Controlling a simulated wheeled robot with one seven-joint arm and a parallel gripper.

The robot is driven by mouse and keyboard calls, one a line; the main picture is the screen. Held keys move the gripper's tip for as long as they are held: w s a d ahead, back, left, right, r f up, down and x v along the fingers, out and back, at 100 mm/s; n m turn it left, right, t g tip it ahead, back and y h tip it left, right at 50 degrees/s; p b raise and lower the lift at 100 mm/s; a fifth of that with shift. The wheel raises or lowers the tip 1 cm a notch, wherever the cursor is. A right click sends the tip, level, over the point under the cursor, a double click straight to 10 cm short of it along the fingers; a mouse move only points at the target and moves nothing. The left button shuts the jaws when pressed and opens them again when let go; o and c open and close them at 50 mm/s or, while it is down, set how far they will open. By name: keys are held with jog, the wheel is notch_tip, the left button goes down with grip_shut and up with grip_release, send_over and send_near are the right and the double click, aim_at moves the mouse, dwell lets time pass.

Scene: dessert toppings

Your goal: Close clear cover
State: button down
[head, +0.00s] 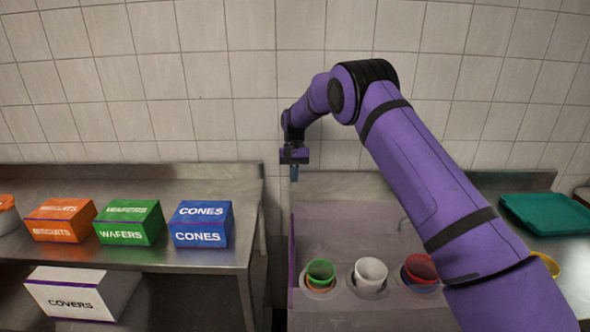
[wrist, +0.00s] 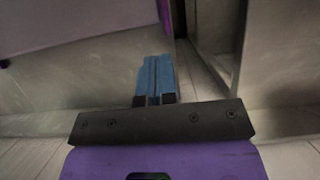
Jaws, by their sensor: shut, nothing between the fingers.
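A faintly tinted, see-through panel that looks like the clear cover (head: 345,222) stands at the back of the purple-edged topping station (head: 292,262), which seems open above its cups. Its exact edges are hard to make out. My gripper (head: 294,173) hangs above the station's back left corner, fingers pointing down. Its blue fingers (wrist: 155,75) are together with nothing between them. In the wrist view a pale panel with a purple edge (wrist: 60,28) shows at upper left, apart from the fingers. My arm hides the station's right part.
Green (head: 320,271), white (head: 370,273) and red (head: 420,268) cups sit in the station. A blue cones box (head: 202,224), green wafers box (head: 130,222) and orange biscuits box (head: 62,219) stand on the left counter. A gap separates the counters. A teal tray (head: 548,212) lies at right.

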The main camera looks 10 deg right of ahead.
jog(key=shift+x, duration=2.7)
